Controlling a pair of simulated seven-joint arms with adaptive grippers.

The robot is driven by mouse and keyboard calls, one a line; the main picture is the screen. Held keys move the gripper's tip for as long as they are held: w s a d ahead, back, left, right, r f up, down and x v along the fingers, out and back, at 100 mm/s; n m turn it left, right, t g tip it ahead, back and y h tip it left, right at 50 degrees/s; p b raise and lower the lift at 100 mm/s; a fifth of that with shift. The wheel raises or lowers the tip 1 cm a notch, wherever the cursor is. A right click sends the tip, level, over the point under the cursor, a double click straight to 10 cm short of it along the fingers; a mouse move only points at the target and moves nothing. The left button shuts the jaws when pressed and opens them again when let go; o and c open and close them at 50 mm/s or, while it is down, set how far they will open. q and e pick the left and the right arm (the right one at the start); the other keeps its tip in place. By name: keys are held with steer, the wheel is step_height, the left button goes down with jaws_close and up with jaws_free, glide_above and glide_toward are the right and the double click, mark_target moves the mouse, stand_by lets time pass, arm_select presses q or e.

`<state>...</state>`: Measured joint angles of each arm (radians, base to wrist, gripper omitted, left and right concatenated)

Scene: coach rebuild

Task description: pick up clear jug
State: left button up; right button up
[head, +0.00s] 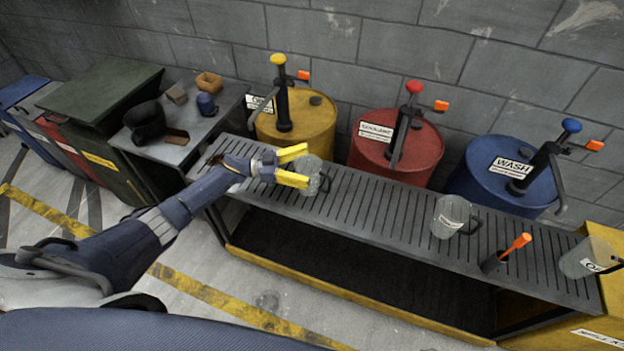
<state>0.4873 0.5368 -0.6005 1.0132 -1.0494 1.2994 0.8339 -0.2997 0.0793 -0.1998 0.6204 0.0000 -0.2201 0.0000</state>
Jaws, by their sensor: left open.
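A clear jug (316,178) stands near the left end of the slatted grey bench (375,212). My left gripper (301,167) comes in from the left with its yellow fingers open. The fingertips are at the jug and partly hide it; I cannot tell whether they touch it. A second clear jug (449,217) with a dark handle stands farther right on the bench. A third clear jug (586,258) with a white label stands at the right end. My right gripper is not in view.
Yellow (305,125), red (417,150) and blue (500,185) drums with hand pumps stand behind the bench. An orange-handled tool (516,245) stands in a dark holder between the right jugs. A grey side table (190,128) holds small items. The bench's middle is clear.

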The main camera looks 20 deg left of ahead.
arm_select(q)
steer(key=shift+w+d, duration=0.25)
steer(key=shift+d, duration=0.45)
steer(key=c, duration=1.4)
steer(key=shift+c, duration=1)
steer(key=shift+r, duration=0.15)
